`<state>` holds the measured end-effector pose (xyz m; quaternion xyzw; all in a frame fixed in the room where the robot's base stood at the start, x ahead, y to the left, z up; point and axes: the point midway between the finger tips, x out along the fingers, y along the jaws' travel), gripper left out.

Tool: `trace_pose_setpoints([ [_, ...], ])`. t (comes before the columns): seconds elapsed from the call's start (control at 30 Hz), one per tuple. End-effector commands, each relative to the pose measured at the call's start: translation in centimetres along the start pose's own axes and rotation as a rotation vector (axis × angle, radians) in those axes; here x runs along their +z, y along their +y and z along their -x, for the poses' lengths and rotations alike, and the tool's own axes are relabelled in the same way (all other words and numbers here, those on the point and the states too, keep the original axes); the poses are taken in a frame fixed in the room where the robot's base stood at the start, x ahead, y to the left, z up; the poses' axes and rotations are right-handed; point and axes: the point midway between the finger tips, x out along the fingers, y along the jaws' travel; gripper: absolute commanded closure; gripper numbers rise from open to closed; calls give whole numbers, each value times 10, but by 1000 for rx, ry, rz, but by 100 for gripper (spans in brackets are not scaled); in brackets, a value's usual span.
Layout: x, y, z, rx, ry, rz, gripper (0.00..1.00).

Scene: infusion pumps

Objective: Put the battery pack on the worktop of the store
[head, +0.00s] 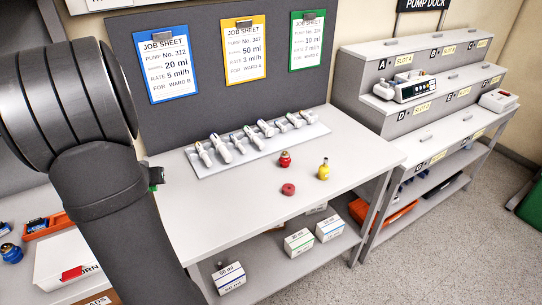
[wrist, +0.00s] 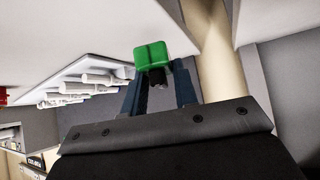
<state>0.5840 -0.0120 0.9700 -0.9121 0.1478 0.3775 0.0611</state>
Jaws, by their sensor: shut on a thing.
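A green block with a dark underside, apparently the battery pack (wrist: 152,55), is between the two blue-grey fingers of my gripper (wrist: 158,82) in the wrist view. The gripper is shut on it. The pack appears near the left edge of the white worktop (head: 235,220) below the job sheets. I cannot tell whether it touches a surface.
A rack of several syringes (head: 258,142) stands along the worktop's back. The front middle is clear. The stepped pump dock (head: 425,75) is farther right.

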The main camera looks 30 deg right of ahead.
Motion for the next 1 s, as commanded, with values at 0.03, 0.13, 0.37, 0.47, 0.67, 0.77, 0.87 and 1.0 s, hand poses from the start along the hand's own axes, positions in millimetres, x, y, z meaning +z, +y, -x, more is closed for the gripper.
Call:
trace_pose_setpoints([
  [0.03,-4,12,-2,15,1,-15,100],
  [0.13,-12,44,-5,56,1,-55,100],
  [0.37,-30,145,-6,179,1,-175,100],
  [0.47,-33,190,-3,232,1,-226,100],
  [0.67,-32,277,11,336,0,-331,100],
  [0.77,-28,320,22,387,-1,-382,100],
  [0.87,-22,362,34,438,-1,-433,100],
  [1.0,-10,416,56,505,-1,-503,100],
])
